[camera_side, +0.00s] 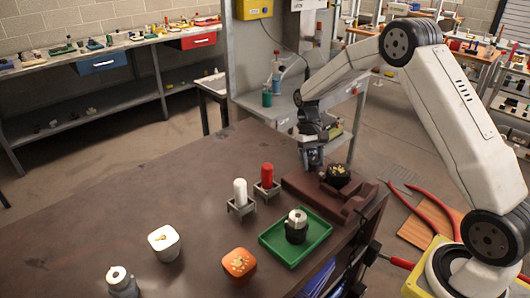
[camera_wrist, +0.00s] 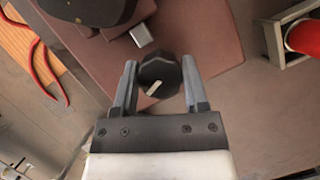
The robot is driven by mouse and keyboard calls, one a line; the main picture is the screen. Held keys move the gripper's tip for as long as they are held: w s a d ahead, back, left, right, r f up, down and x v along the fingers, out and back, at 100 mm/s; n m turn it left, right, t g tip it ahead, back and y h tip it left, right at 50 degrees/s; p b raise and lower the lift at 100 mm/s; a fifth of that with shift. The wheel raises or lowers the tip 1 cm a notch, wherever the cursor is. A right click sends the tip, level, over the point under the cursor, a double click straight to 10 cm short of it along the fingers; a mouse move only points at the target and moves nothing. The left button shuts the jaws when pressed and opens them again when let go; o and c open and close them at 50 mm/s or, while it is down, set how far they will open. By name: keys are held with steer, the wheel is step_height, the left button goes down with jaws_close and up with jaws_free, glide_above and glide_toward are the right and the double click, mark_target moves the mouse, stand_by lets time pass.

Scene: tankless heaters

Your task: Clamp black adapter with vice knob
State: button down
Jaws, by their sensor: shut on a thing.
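The black adapter (camera_side: 338,176), with gold-coloured bits on top, sits at the brown vice (camera_side: 318,195) near the table's right side. Part of a dark round body, likely the adapter (camera_wrist: 88,8), shows at the top left in the wrist view. The black vice knob (camera_wrist: 158,72) has a white pointer mark and a metal shaft (camera_wrist: 142,36) leading toward the vice. My gripper (camera_wrist: 160,84) is shut on the knob, one finger on each side. In the side view my gripper (camera_side: 313,162) points down at the vice's far end and hides the knob.
A green tray (camera_side: 268,238) holds a silver-and-black cylinder (camera_side: 296,226). Red (camera_side: 267,176) and white (camera_side: 240,191) cylinders stand in metal holders near the vice; the red one (camera_wrist: 303,36) also shows in the wrist view. An orange container (camera_side: 239,264) and white container (camera_side: 164,243) stand nearer the front.

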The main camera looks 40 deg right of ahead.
steer(key=m+t+y, duration=0.1)
steer(key=m, duration=0.2)
steer(key=shift+m, duration=0.3)
steer(key=shift+m+t+y, duration=0.5)
steer(key=shift+m, duration=1.4)
steer(key=shift+c, duration=0.5)
jaws_free()
steer(key=v, duration=0.8)
